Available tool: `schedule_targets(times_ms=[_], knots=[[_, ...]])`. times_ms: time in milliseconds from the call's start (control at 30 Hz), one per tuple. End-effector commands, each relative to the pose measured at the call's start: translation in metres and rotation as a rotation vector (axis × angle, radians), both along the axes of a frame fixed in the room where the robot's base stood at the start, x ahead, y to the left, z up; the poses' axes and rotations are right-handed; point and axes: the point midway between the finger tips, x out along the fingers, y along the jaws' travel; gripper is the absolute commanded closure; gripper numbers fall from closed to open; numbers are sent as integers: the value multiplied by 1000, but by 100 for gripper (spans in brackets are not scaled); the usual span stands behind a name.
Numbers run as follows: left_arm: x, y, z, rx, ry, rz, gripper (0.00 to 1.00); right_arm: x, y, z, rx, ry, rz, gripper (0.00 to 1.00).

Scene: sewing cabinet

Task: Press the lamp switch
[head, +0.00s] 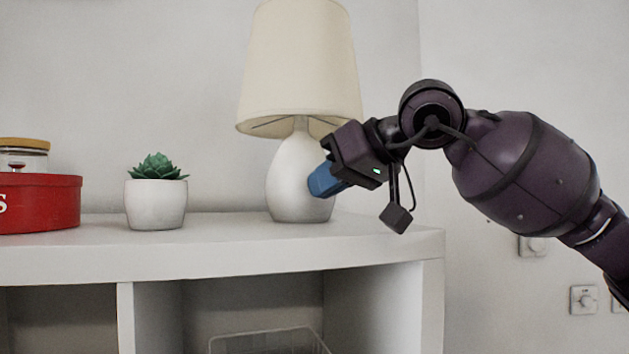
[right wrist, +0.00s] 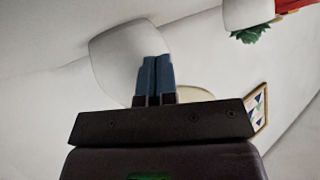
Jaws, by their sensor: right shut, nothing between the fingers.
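The table lamp (head: 299,170) has a white rounded base and a cream shade (head: 300,70). It stands upright on the right part of the white cabinet top. My right gripper (head: 320,184) is shut and empty, its blue fingertips in front of the right side of the lamp base. In the right wrist view the two blue fingers (right wrist: 157,78) lie side by side over the white lamp base (right wrist: 112,58). I cannot tell whether they touch it. No lamp switch can be made out. My left gripper does not show.
The white cabinet top (head: 220,262) also holds a succulent in a white pot (head: 156,204) left of the lamp, and a red round box (head: 45,203) at the far left. Wall switches (head: 584,299) are at lower right. A wire basket (head: 268,341) sits in a shelf below.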

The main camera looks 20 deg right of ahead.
Motion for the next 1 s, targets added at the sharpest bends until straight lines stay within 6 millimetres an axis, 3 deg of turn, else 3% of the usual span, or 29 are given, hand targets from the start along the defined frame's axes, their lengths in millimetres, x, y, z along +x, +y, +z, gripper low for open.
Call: schedule_targets(times_ms=[1000], knots=[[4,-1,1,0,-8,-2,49,0,0,-1,0,0,0,100]])
